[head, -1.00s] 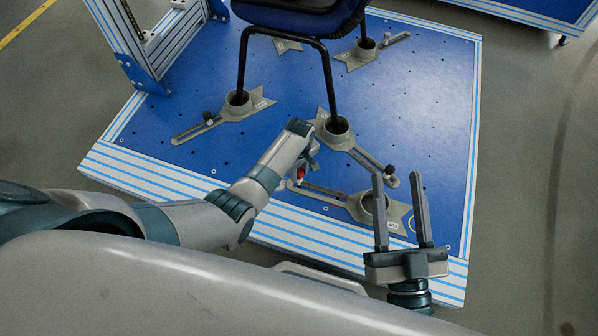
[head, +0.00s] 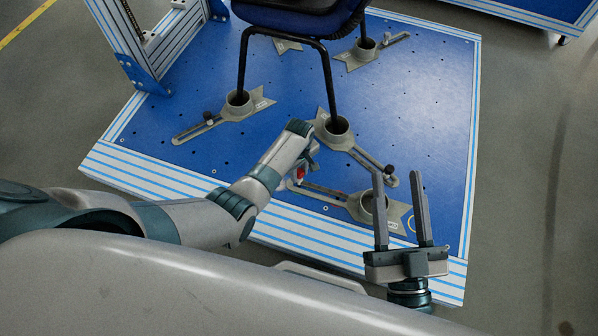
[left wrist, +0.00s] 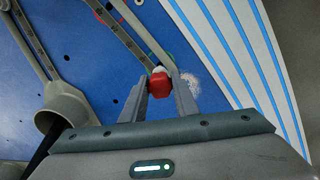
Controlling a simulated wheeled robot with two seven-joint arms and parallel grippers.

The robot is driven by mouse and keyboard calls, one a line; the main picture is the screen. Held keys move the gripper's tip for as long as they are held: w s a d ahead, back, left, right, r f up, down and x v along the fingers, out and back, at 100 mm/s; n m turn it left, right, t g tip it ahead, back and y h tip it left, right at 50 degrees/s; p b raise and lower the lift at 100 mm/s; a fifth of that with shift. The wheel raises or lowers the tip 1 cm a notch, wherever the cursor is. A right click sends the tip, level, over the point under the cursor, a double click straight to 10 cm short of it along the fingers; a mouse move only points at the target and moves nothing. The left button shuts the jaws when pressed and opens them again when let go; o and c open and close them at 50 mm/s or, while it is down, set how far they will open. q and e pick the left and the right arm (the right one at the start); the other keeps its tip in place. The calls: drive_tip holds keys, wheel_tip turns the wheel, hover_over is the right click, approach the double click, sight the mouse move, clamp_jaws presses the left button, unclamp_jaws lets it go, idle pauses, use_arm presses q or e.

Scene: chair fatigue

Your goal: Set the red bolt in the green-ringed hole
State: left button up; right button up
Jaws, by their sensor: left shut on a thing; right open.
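My left gripper (left wrist: 160,98) is shut on the red bolt (left wrist: 160,83), whose red head sits between the fingertips. In the head view the left gripper (head: 308,164) is low over the blue plate, with the bolt (head: 300,173) at its tip. The bolt is over the end of a slotted grey bar (left wrist: 130,38). Parts of a green ring (left wrist: 181,79) show around and behind the bolt and fingers. The hole itself is hidden, so I cannot tell whether the bolt is in it. My right gripper (head: 397,180) is open and empty near the plate's front right.
The slotted bar belongs to a grey cup fixture (head: 373,208) at the front. A chair (head: 325,75) stands with its legs in similar cups (head: 336,128). The right of the blue plate (head: 440,110) is clear.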

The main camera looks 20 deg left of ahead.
sight(299, 179)
idle(0.4)
use_arm(q)
drive_tip(key=shift+f+b, duration=1.7)
drive_tip(key=shift+f, duration=0.9)
idle(0.3)
drive_tip(key=o, duration=1.1)
drive_tip(key=shift+c, duration=0.2)
drive_tip(key=shift+r, duration=0.15)
wheel_tip(299, 179, up, 17)
drive_tip(key=p, duration=0.7)
drive_tip(key=shift+p, duration=0.35)
drive_tip(key=shift+s, duration=0.1)
